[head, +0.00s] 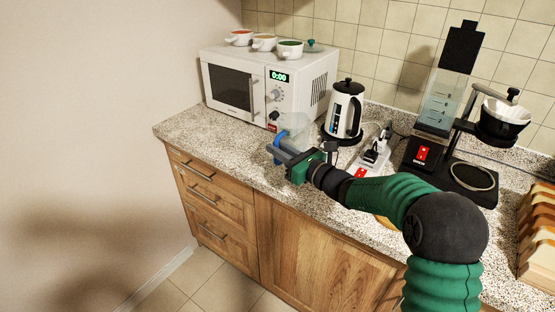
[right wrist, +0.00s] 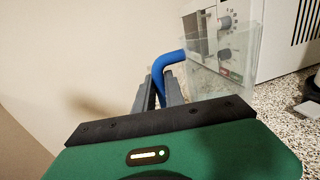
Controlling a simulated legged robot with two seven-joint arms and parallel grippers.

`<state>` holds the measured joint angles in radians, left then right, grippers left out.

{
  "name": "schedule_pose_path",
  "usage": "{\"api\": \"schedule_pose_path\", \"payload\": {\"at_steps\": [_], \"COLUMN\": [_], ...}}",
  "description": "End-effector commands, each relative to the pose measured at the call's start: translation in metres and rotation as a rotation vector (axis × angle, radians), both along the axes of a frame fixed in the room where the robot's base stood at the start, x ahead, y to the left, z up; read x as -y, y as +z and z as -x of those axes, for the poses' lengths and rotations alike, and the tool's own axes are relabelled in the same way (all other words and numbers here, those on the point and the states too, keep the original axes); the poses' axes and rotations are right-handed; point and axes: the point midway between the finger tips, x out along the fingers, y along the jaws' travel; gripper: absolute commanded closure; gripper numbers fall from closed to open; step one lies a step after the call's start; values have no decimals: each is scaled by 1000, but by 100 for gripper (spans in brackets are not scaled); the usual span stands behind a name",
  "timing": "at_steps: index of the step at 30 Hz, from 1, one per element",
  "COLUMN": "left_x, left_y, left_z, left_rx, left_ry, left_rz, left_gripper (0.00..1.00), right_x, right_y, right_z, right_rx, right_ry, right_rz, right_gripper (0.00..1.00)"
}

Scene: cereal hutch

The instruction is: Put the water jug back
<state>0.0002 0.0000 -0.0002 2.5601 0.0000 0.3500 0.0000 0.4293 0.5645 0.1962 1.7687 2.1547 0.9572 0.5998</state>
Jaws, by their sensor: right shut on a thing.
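The water jug (head: 297,126) is clear, with a blue handle (head: 278,146), and is over the counter in front of the microwave's right side. My right gripper (head: 284,156) is shut on the blue handle. In the right wrist view the see-through jug (right wrist: 222,55) is right of the fingers (right wrist: 158,92), and its handle (right wrist: 167,62) runs down between them. The jug looks roughly upright. I cannot tell whether its base touches the counter. My left gripper is not in view.
A white microwave (head: 232,87) with several small pots on top stands behind the jug. A white kettle (head: 343,108), a power strip (head: 368,160) and a black coffee maker (head: 428,153) are to the right. The speckled counter (head: 195,130) is clear at left.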

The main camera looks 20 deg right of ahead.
Motion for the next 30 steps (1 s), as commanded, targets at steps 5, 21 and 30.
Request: {"api": "schedule_pose_path", "payload": {"at_steps": [5,21,30], "left_x": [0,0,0], "left_y": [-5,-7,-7], "left_z": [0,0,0], "left_rx": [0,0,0], "left_ry": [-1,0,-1], "left_rz": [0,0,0], "left_gripper": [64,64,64], "right_x": [-2,-1,-1], "right_y": [-28,-37,-37], "right_z": [1,1,1], "right_rx": [-2,-2,-1], "right_ry": [1,0,0], "right_rz": [0,2,2], "right_gripper": [100,69,64]}}
